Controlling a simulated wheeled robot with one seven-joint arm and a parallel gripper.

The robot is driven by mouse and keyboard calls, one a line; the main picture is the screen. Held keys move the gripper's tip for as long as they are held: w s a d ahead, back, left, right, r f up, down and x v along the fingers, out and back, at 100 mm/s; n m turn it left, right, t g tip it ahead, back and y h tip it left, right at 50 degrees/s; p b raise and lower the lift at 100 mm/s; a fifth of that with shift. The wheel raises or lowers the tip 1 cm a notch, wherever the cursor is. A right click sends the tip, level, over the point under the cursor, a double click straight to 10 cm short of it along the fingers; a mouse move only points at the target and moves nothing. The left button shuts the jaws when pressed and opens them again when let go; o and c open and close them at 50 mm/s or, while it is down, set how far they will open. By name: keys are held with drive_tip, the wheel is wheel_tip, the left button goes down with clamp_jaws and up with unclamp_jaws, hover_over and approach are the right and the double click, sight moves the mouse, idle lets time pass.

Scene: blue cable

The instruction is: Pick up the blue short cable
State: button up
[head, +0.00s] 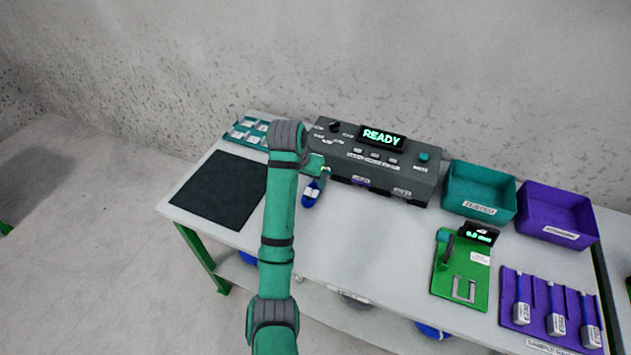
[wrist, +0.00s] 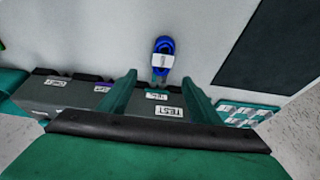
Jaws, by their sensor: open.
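The blue short cable (head: 309,202) is a small coiled blue bundle with a white label, lying on the white table in front of the dark tester. It also shows in the wrist view (wrist: 164,45) at top centre, beyond the fingertips. My gripper (wrist: 158,78) is open, its two green fingers apart with no cable between them. In the head view my gripper (head: 318,166) is partly hidden by my arm and appears close to the cable, on its tester side. The exact height above the table cannot be told.
The dark tester (head: 400,176) with a READY display stands behind the cable. A black mat (head: 215,190) and teal labelled rack (head: 246,133) are at left. A teal bin (head: 478,192), purple bin (head: 555,215), green fixture (head: 460,275) and purple cable holder (head: 540,310) are at right.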

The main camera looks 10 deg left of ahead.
hover_over(313, 189)
drive_tip(key=s, duration=0.2)
drive_tip(key=f, duration=0.5)
drive_tip(key=shift+a+f, duration=0.2)
drive_tip(key=shift+f, duration=0.1)
drive_tip(key=x, duration=0.4)
drive_tip(key=shift+s+d+f, duration=0.1)
drive_tip(key=shift+s+f, duration=0.1)
drive_tip(key=shift+f, duration=0.1)
drive_tip(key=shift+f, duration=0.15)
drive_tip(key=c, duration=1.2)
drive_tip(key=shift+w, duration=0.1)
drive_tip(key=shift+c, duration=0.2)
